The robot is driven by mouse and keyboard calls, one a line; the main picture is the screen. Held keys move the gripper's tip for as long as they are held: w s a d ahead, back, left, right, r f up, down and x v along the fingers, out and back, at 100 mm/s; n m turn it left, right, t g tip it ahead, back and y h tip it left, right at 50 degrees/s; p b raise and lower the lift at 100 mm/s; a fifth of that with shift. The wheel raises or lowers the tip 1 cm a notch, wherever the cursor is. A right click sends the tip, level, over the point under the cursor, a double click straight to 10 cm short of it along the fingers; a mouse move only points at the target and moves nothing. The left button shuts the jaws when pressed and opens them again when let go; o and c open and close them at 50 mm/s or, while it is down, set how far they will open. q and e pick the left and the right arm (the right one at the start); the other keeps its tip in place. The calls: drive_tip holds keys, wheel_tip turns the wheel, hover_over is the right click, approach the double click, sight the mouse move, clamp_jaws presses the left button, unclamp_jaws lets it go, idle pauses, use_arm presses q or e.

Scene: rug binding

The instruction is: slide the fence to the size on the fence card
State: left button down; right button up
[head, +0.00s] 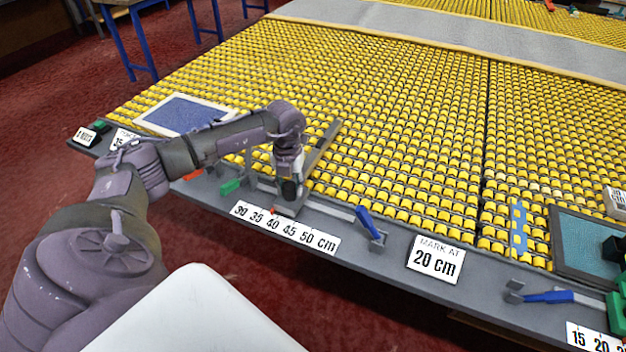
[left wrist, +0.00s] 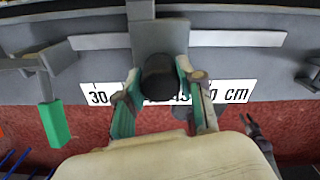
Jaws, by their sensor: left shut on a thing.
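The fence (head: 321,146) is a grey bar that runs back over the yellow rollers from the table's front edge. My left gripper (head: 289,188) is at its front end, shut on the black knob (left wrist: 160,78), with a green-lined finger on each side in the left wrist view. The scale plate (head: 285,228) reads 30 to 50 cm. The fence's front end stands around the 40 to 45 marks; the gripper hides part of the numbers in the wrist view. A white card (head: 123,139) with a partly hidden "35" stands behind my left arm. My right gripper is not in view.
A green-handled lever (head: 230,187) is left of the fence, and a blue-handled lever (head: 367,222) is right of it. A "MARK AT 20 cm" card (head: 436,259) stands farther right. A blue panel (head: 185,114) lies behind my arm.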

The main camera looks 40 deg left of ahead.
use_arm(q)
drive_tip(key=shift+s+a+b, duration=0.15)
drive_tip(key=shift+s+a, duration=0.05)
drive_tip(key=shift+a, duration=0.65)
drive_tip(key=shift+s+a+b, duration=0.15)
drive_tip(key=shift+s+a, duration=0.05)
drive_tip(key=shift+a, duration=0.65)
drive_tip(key=c, duration=0.7)
unclamp_jaws()
drive_tip(key=shift+d, duration=0.1)
drive_tip(key=shift+r, duration=0.1)
wheel_tip(320, 180, up, 12)
drive_tip(key=shift+f, duration=0.1)
drive_tip(key=shift+f, duration=0.1)
